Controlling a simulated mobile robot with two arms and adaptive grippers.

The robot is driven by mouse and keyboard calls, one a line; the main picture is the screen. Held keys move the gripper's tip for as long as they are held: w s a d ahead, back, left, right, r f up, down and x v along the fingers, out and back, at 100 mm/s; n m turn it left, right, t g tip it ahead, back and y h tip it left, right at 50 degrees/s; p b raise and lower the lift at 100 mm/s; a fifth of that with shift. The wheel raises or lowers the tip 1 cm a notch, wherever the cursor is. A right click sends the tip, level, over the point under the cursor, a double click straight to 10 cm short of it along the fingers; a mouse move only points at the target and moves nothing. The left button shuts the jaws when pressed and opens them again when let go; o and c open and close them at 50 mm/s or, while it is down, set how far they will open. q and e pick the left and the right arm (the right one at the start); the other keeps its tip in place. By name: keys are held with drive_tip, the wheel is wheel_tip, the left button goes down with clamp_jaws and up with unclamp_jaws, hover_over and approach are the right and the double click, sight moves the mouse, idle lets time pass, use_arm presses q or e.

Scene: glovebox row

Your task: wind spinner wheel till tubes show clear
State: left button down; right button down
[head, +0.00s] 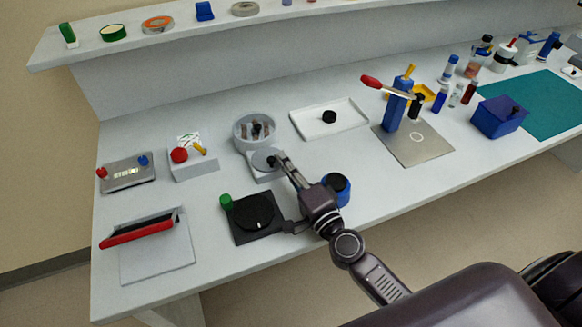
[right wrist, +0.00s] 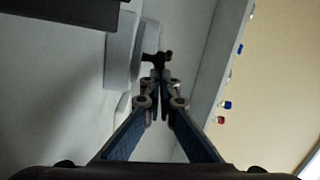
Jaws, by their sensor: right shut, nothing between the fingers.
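The spinner is a grey round bowl (head: 240,136) with several brownish tubes (head: 257,130) standing inside. Its wheel (head: 261,160), a grey disc with a dark knob, lies on the flat base in front of the bowl. My right gripper (head: 279,159) is shut and empty, its tips beside the wheel's right side. In the right wrist view its closed fingers (right wrist: 160,78) point at a dark knob (right wrist: 157,58) just past the tips. I cannot tell if they touch. The fingers partly hide the knob there. My left gripper is not in view.
A black turntable pad (head: 258,211) with a green knob and a blue round pot (head: 337,188) sit near my right arm. A white tray (head: 345,131) stands right of the spinner. A box with a red button (head: 180,155) stands to its left.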

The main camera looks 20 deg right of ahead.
drive_tip(key=shift+w, duration=0.3)
drive_tip(key=shift+s+a+m+h+p, duration=0.1)
drive_tip(key=shift+a+m+h+p, duration=0.2)
drive_tip(key=shift+m+h+p, duration=0.4)
drive_tip(key=shift+s+a+r+h+p, duration=0.1)
drive_tip(key=shift+a+h+p, duration=0.1)
drive_tip(key=shift+h+p, duration=0.3)
drive_tip(key=shift+s+a, duration=0.15)
drive_tip(key=shift+a, duration=0.1)
